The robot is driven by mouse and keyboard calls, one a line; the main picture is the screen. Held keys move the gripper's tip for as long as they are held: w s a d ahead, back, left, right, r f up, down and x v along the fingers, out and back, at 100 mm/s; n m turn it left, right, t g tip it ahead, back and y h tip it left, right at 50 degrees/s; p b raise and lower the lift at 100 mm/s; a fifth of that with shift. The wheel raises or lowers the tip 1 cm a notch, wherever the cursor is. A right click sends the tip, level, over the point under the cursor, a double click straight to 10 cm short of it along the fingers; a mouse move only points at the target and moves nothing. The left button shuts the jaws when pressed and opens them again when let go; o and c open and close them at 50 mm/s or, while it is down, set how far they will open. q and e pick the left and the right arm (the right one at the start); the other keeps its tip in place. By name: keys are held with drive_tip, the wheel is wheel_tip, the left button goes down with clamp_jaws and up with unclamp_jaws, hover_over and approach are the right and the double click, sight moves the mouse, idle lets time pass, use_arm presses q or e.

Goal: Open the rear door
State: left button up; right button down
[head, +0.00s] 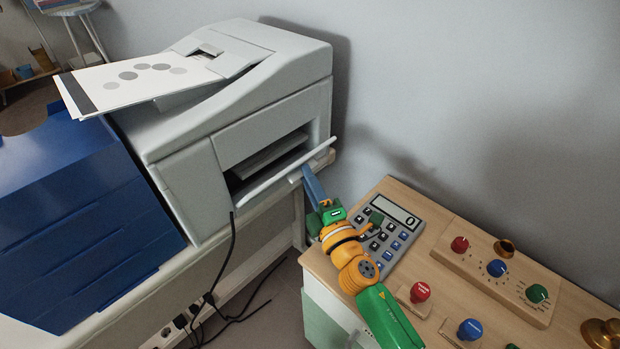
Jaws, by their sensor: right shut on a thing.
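The white printer (240,95) stands on a long pale bench at the left. The rear door (268,183) on its right-hand side is a thin white panel. It is tilted outward, and the dark opening with its inner shelves shows above it. My right gripper (308,173) reaches up from the lower right, with its blue fingers at the door's outer edge. It is shut on the rear door near a small pale tab there. The exact grip is partly hidden by the fingers. My left gripper is not in view.
A wooden-topped cabinet at the right holds a calculator (397,225), a knob panel (495,270), a red button (420,292) and a blue button (470,329). Paper (130,80) lies on the printer. Black cables (222,270) hang below. A blue slatted unit (85,220) is at left.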

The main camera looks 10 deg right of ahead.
drive_tip(key=shift+a+f, duration=0.1)
drive_tip(key=shift+f, duration=0.25)
drive_tip(key=c, duration=1.2)
unclamp_jaws()
drive_tip(key=shift+o, duration=1.4)
drive_tip(key=shift+w+a+f, duration=0.1)
drive_tip(key=shift+w+a, duration=0.15)
